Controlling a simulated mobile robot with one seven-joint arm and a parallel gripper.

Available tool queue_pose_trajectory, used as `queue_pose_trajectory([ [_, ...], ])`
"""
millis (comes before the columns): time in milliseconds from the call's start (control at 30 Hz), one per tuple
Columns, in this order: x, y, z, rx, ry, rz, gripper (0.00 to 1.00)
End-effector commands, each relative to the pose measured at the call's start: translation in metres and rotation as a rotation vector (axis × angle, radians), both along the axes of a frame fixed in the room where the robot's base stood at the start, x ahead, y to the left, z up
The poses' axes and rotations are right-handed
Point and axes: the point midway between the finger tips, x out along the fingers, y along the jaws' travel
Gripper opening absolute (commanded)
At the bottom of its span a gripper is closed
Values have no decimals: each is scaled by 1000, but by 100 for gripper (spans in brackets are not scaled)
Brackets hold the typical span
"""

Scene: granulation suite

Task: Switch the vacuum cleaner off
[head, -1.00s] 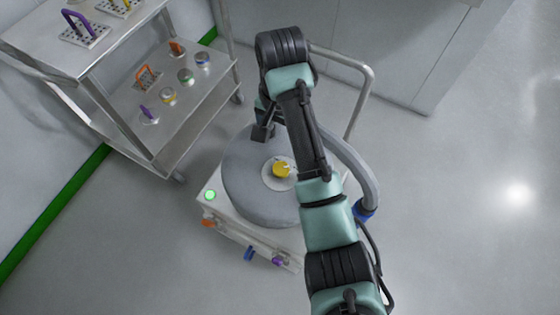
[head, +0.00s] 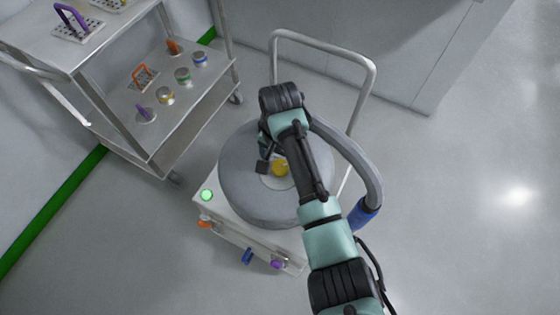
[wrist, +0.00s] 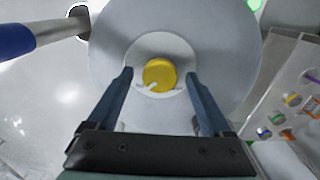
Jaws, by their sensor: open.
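The vacuum cleaner (head: 245,200) stands on the floor with a round grey top. A yellow knob (head: 280,168) with a pale pointer mark sits on a light round plate in the middle of that top. It also shows in the wrist view (wrist: 160,75), with its pointer toward the lower left there. A green lamp (head: 207,195) is lit on the near left corner of the base. My gripper (wrist: 160,80) is open and empty above the top, its two fingers on either side of the knob in the picture. I cannot tell how high the fingertips are above it.
A grey hose with a blue cuff (head: 362,214) curves along the right side. A metal handle (head: 365,80) rises behind. A steel cart (head: 150,150) with small containers and racks stands at the left. The floor at right is clear.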

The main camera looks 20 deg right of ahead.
Motion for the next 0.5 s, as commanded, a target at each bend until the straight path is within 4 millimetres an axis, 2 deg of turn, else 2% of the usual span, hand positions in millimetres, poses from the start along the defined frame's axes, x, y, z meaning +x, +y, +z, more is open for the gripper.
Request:
queue_pose_trajectory([
  [133,0,0,0,0,0,0,84],
  [500,0,0,1,0,0,0,18],
])
